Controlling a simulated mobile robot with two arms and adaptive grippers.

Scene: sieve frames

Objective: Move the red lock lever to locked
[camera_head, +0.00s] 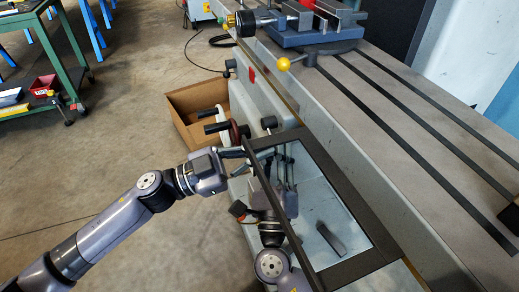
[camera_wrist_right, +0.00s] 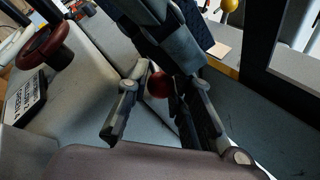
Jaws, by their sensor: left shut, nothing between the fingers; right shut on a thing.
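A dark red ball knob (camera_wrist_right: 158,83), which looks like the end of the red lock lever, sits between the fingertips of my right gripper (camera_wrist_right: 160,92) in the right wrist view. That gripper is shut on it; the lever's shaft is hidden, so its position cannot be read. In the head view my right gripper (camera_head: 284,172) points up from below, behind the bar of a dark frame (camera_head: 355,268), and the knob cannot be made out. My left gripper (camera_head: 240,153) is shut and empty beside the frame's upper left corner, just below a dark red handwheel (camera_head: 234,133).
The handwheel also shows in the right wrist view (camera_wrist_right: 45,45), above a label plate (camera_wrist_right: 22,100). An open cardboard box (camera_head: 190,100) stands on the floor. Floor at left is mostly clear.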

